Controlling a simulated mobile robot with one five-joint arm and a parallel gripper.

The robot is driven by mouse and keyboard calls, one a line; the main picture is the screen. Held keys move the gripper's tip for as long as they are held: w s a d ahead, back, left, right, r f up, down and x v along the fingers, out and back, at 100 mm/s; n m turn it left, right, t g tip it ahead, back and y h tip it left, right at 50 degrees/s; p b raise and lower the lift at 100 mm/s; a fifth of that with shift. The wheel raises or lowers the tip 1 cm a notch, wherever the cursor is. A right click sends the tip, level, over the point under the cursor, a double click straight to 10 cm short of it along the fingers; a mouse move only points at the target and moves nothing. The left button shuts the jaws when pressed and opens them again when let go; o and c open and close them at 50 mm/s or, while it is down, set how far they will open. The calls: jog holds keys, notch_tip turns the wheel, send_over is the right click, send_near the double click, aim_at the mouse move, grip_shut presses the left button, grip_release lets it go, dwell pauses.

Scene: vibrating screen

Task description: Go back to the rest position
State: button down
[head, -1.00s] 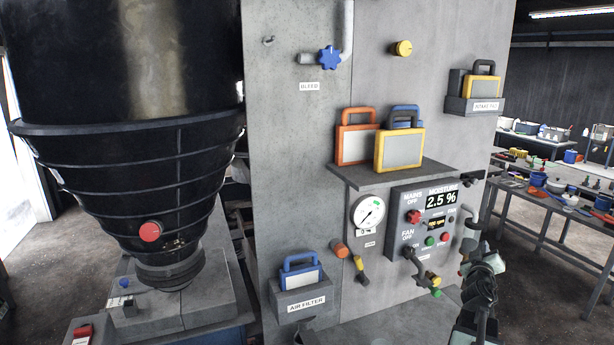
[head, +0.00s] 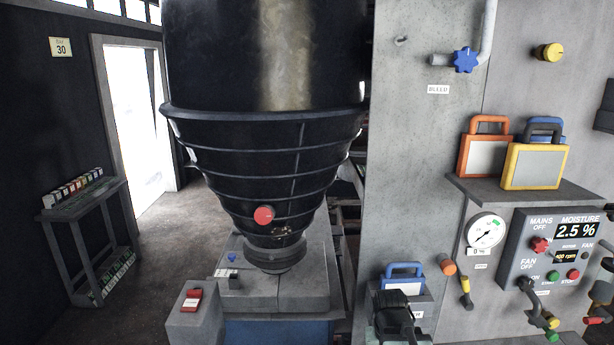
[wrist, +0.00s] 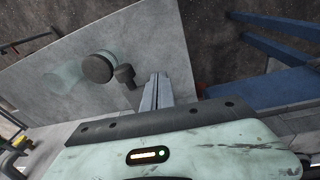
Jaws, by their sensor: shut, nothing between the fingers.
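My gripper (wrist: 157,88) shows in the wrist view with its narrow fingers together and nothing between them. It is over a grey panel or floor surface, apart from anything I can make out. In the head view a dark part of my arm (head: 394,312) stands at the bottom, in front of the air filter holder with its blue-handled filter (head: 404,272). The fingertips cannot be made out there.
The black ribbed hopper (head: 265,150) with a red cap (head: 264,215) stands at centre-left. The grey panel carries a gauge (head: 486,231), a moisture display (head: 577,231) and a shelf (head: 520,192) with orange, yellow and blue-handled filters. A rack (head: 85,215) is far left. Floor beside it is clear.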

jog(key=s+a+f+n+g+y, duration=0.1)
jog(key=s+a+g, duration=0.15)
jog(key=a, duration=0.45)
notch_tip(320, 180, down, 11)
jog(key=d+t+b, duration=0.1)
jog(key=b, duration=1)
jog(key=shift+s+b, duration=0.3)
jog(key=shift+b, duration=0.05)
